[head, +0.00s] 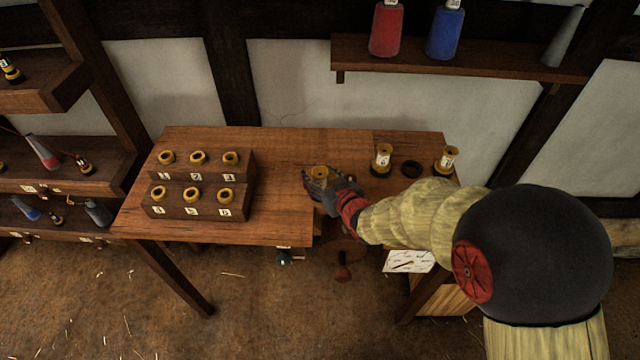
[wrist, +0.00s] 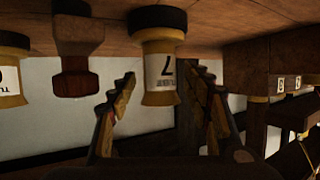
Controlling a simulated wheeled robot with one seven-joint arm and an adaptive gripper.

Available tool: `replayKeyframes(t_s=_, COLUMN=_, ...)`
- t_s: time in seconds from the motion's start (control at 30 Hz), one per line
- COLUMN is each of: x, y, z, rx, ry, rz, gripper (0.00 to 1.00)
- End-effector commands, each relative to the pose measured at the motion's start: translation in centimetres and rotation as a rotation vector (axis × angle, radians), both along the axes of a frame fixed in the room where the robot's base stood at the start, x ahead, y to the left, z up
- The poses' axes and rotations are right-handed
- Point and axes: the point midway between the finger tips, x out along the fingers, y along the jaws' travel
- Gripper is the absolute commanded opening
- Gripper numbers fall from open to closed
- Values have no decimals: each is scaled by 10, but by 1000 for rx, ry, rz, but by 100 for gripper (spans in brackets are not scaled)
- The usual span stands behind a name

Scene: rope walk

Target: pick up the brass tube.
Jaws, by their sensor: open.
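In the wrist view, which is upside down, this yellowish tube (wrist: 158,68) has a dark base and a white label with a black character. My open gripper (wrist: 162,76) has one finger on each side of the tube, with visible gaps. It does not hold the tube.
A stepped wooden rack (head: 240,190) with numbered, brass-rimmed places stands on the left of the table (head: 285,150). A wall shelf (head: 480,62) holds red and blue spools above.

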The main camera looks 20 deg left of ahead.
Motion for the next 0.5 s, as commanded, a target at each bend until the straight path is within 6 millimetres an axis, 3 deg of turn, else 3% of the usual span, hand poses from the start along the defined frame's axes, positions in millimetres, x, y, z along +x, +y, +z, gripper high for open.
replayKeyframes(t_s=0.17, x=0, y=0, z=1, rx=0, ry=0, rz=0, gripper=49)
replayKeyframes(t_s=0.5, x=0, y=0, z=1, rx=0, ry=0, rz=0, gripper=30)
